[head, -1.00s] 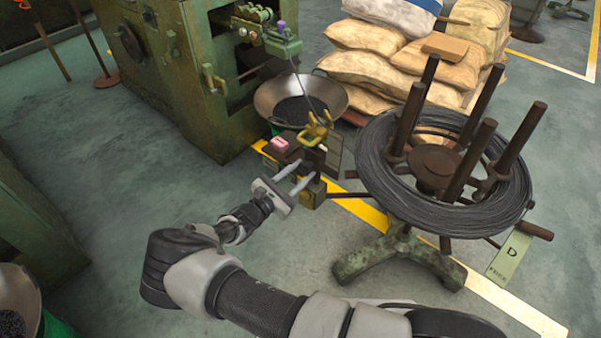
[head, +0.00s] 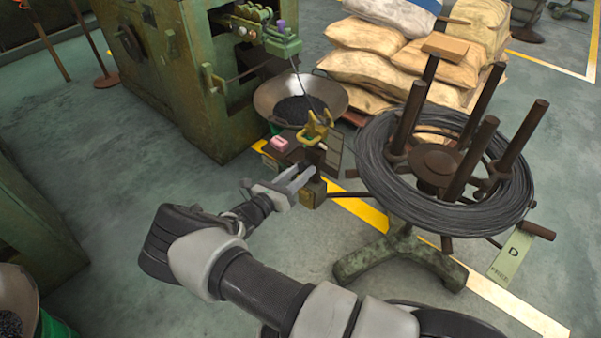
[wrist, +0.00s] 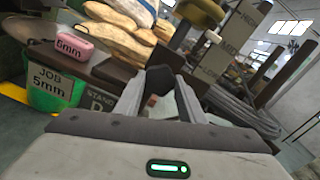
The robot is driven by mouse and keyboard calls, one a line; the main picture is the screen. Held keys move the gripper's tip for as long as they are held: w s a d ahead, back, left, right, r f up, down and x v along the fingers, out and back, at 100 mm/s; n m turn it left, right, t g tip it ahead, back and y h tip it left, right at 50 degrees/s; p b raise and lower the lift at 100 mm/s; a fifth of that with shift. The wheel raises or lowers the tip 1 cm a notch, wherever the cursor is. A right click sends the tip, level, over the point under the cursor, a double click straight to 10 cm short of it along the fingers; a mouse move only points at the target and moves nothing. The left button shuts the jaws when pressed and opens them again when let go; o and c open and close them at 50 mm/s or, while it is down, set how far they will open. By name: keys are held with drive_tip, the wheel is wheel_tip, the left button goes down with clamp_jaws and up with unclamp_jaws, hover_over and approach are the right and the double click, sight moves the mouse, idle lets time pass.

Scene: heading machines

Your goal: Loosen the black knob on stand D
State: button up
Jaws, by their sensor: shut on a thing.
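Stand D (head: 400,256) carries a coil of dark wire (head: 372,185) on upright brown posts, with a D tag (head: 513,253) hanging at its right. An arm runs left from the stand to a small box assembly (head: 313,193). My gripper (head: 308,176) is at this assembly, its fingers close together. In the wrist view, the fingers (wrist: 160,88) are on either side of a small dark piece, the black knob (wrist: 158,78). The fingers partly hide it. A STAND label (wrist: 97,101) shows just left of the fingers.
A pink 5mm block (head: 278,144) sits on the assembly near a yellow clamp (head: 316,130). A wide bowl (head: 268,104) stands behind, beside the green machine (head: 165,80). Stacked sacks (head: 375,62) are at the back.

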drive_tip(key=n, duration=0.6)
drive_tip(key=shift+b, duration=0.4)
drive_tip(key=n, duration=0.7)
drive_tip(key=shift+n, duration=0.3)
drive_tip(key=o, duration=1)
drive_tip(key=shift+o, duration=0.2)
drive_tip(key=p+v, duration=0.1)
drive_tip(key=v, duration=1.6)
drive_tip(key=shift+s+a, duration=0.2)
